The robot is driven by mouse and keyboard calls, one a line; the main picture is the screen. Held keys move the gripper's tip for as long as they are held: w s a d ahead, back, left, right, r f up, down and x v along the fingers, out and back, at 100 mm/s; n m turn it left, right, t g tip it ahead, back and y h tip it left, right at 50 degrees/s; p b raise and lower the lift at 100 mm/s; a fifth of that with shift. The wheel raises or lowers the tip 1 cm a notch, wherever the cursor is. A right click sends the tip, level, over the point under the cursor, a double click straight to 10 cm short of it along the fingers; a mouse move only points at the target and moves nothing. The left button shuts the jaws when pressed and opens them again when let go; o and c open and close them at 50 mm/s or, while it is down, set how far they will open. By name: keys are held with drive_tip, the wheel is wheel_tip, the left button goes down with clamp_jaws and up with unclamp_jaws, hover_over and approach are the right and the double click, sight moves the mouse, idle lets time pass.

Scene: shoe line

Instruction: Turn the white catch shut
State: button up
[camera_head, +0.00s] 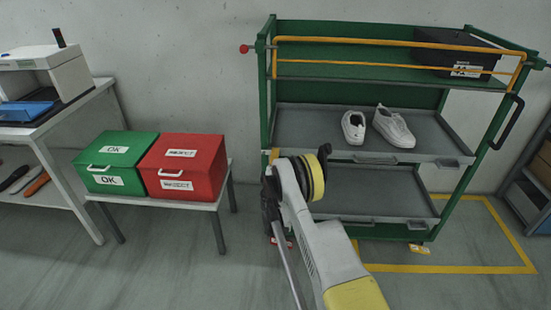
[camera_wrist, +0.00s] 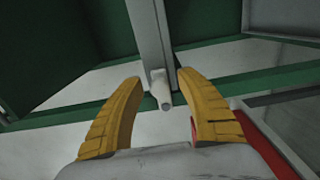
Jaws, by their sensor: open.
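In the wrist view a small pale catch (camera_wrist: 162,92) with a rounded stub end sits at the lower end of a grey upright bar. My gripper (camera_wrist: 158,82) is open, with one yellow finger to the left of the catch and one to the right. A gap shows on both sides, and I see no finger clearly touching it. In the head view my arm stands in front of the left side of the green trolley (camera_head: 266,100) and hides the catch. My fingers cannot be made out clearly there.
Two white shoes (camera_head: 394,127) stand on the trolley's middle shelf. A black box (camera_head: 455,58) sits on top behind a yellow rail (camera_head: 380,42). Left of the trolley, a green box (camera_head: 115,160) and a red box (camera_head: 185,165) stand on a low table.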

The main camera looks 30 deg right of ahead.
drive_tip(key=v, duration=0.7)
drive_tip(key=shift+s+a, duration=0.15)
drive_tip(key=shift+s, duration=0.05)
wheel_tip(320, 180, up, 9)
drive_tip(key=w+m+g, duration=0.1)
drive_tip(key=m, duration=0.1)
drive_tip(key=s+a+r+m+g+y, duration=0.1)
drive_tip(key=s+a+r+m+g, duration=0.2)
drive_tip(key=s+r, duration=0.45)
drive_tip(key=s+a+r+m+g+y, duration=0.1)
drive_tip(key=s+a+r+m+y, duration=0.25)
drive_tip(key=r, duration=0.65)
drive_tip(key=s+a+g+y, duration=0.1)
drive_tip(key=s+a, duration=0.5)
drive_tip(key=s, duration=0.4)
drive_tip(key=s+a+m+g+y, duration=0.1)
drive_tip(key=s+a+y, duration=0.1)
drive_tip(key=s+a, duration=0.4)
drive_tip(key=s+a+f+m+y, duration=0.1)
drive_tip(key=s+a, duration=0.5)
drive_tip(key=s, duration=0.9)
drive_tip(key=shift+s+a+g+y, duration=0.2)
drive_tip(key=shift+a+g+y, duration=0.15)
drive_tip(key=shift+y, duration=0.4)
drive_tip(key=shift+f+m, duration=0.1)
drive_tip(key=shift+m, duration=0.15)
